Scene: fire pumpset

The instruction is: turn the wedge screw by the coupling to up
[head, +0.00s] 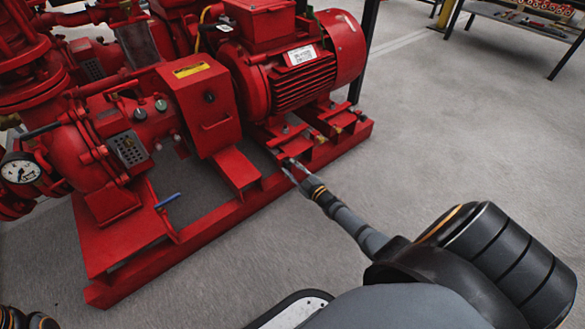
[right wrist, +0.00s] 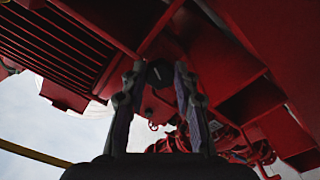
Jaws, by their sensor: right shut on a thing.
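The red pumpset has a red coupling guard (head: 208,118) with a yellow label, between the pump and the finned motor (head: 300,75). My right gripper (head: 291,166) reaches in from the lower right to the base under the motor, close to the guard. In the right wrist view, the fingers of my right gripper (right wrist: 159,78) are either side of a dark round-ended part, the wedge screw (right wrist: 160,73), and are shut on it. In the head view the screw is too small and covered to tell its position. My left gripper does not show.
The red base frame (head: 200,228) runs along the front, with a blue-handled lever (head: 167,200) on its left part. A gauge (head: 20,171) is at far left. A table (head: 530,22) stands at the back right. The grey floor on the right is clear.

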